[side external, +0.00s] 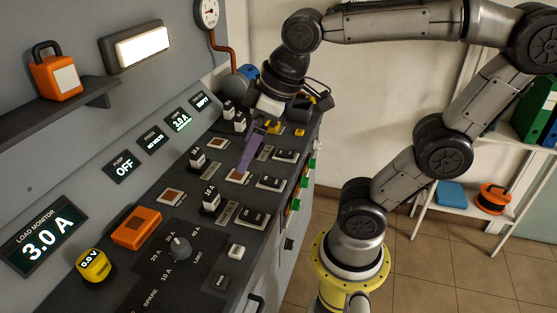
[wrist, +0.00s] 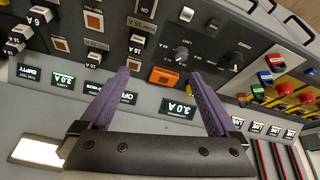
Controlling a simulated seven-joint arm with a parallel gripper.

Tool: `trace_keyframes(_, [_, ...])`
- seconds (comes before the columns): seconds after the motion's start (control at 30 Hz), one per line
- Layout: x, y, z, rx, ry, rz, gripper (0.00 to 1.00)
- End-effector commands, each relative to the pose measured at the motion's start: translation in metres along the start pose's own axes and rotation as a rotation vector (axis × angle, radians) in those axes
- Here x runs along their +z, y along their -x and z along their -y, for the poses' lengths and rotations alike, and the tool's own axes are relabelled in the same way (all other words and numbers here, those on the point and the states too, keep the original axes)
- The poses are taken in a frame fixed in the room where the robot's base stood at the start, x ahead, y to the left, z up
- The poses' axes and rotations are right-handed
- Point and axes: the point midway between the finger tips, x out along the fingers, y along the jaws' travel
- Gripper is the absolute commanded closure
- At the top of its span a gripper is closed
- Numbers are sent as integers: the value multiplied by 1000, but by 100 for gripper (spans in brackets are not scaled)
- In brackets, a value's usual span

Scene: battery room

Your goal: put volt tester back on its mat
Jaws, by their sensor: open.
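The yellow round-topped device reading 0.0 V (side external: 95,265), which looks like the volt tester, stands at the near left of the sloping console in the side view. My gripper (side external: 247,165) is over the far half of the console, well away from the tester. In the wrist view my gripper (wrist: 158,74) has its two purple fingers wide apart with nothing held between them.
An orange block (side external: 136,229) sits behind the tester; it also shows beyond my fingers in the wrist view (wrist: 163,77). Upright switches (side external: 210,198) and a round knob (side external: 180,248) stick up from the console. A shelf with an orange padlock (side external: 56,76) juts from the wall.

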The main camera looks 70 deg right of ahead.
Motion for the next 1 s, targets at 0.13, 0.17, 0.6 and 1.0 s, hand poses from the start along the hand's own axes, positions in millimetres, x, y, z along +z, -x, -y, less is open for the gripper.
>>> trace_keyframes(0.13, [43, -5, 0, 25, -149, -46, 4])
trace_keyframes(0.17, [49, -6, 0, 27, -171, -53, 4])
trace_keyframes(0.6, [64, -11, 1, 34, -230, -69, 4])
trace_keyframes(1.0, [64, -11, 1, 34, -229, -68, 4])
